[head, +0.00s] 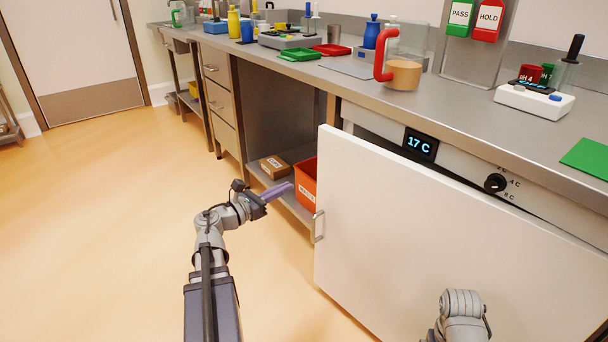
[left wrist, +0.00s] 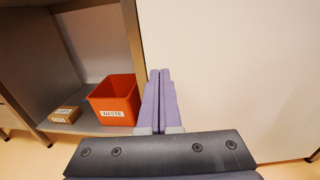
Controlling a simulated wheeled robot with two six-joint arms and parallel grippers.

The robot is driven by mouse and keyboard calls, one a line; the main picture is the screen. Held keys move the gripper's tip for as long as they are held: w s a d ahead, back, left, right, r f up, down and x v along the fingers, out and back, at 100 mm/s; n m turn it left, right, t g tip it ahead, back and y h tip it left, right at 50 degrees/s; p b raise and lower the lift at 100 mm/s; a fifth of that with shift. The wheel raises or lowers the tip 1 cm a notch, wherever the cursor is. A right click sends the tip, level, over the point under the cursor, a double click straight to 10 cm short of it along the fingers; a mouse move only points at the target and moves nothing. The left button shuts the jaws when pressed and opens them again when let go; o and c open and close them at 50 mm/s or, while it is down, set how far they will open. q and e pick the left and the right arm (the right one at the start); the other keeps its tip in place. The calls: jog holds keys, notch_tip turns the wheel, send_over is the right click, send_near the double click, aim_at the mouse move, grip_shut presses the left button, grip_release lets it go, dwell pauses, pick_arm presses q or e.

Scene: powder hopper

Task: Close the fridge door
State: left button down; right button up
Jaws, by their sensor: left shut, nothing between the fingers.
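The white fridge door (head: 430,230) stands ajar under the counter, its left edge out from the front below the control panel. A small metal handle (head: 319,226) is on that left edge. The door also fills the right of the left wrist view (left wrist: 240,70). My left gripper (head: 289,188) is shut and empty, its purple fingers pointing right, left of the door's handle edge. In the left wrist view the closed fingers (left wrist: 159,75) overlap the door's left edge; I cannot tell whether they touch it. Part of my right arm shows at the bottom, its gripper out of view.
The fridge display (head: 420,145) reads 17 C, with a dial (head: 495,183) to its right. An orange waste bin (head: 307,180) and a cardboard box (head: 273,166) sit on the open shelf beside the door. The floor (head: 110,220) at left is clear.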

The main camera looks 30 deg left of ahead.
aim_at(326, 167)
pick_arm(q)
jog(key=x, duration=1.3)
jog(key=shift+w+f, duration=0.1)
jog(key=shift+w, duration=0.3)
